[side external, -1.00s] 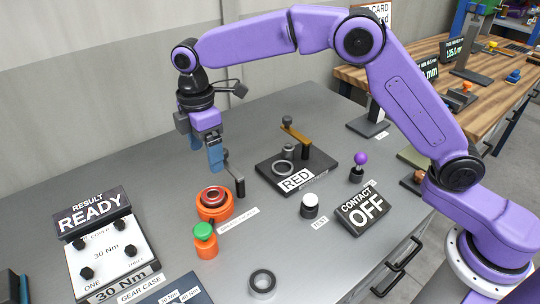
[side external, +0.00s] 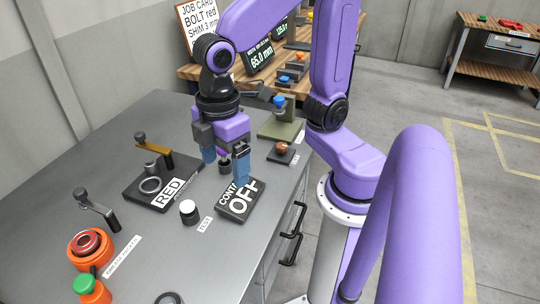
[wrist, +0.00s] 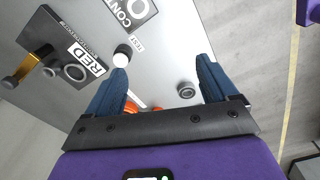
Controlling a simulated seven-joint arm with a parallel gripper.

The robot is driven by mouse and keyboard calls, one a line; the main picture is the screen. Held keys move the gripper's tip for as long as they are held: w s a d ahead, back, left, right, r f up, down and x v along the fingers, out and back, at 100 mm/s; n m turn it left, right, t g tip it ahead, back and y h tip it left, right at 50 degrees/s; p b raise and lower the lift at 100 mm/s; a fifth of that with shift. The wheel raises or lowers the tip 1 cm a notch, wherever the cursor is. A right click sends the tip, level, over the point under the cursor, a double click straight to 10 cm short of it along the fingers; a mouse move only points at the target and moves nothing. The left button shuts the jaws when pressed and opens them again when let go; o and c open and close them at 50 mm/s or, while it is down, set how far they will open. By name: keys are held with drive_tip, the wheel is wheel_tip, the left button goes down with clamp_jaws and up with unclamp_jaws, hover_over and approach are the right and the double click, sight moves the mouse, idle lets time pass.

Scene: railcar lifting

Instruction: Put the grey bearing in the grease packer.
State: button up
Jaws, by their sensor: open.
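A grey ring, which looks like the grey bearing (side external: 168,298), lies on the bench and is cut by the lower edge of the side view. In the wrist view the bearing (wrist: 186,90) lies whole between the fingers' lines, well below them. The orange grease packer (side external: 88,257), with a red and dark round top, stands at the lower left beside a crank lever. In the wrist view a bit of orange (wrist: 130,106) shows past the left finger, mostly hidden. My gripper (side external: 225,162) is open and empty, above the back of the CONTACT OFF block.
The black RED fixture (side external: 150,196) holds a grey ring and a lever. A green-capped orange button (side external: 90,287) stands before the packer. The bench between is clear.

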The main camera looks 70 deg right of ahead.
drive_tip(key=s+d+f+m, duration=0.1)
drive_tip(key=s+d+f, duration=0.1)
drive_tip(key=s+d, duration=0.5)
drive_tip(key=shift+s+d+f, duration=0.2)
drive_tip(key=shift+f, duration=0.1)
idle(0.8)
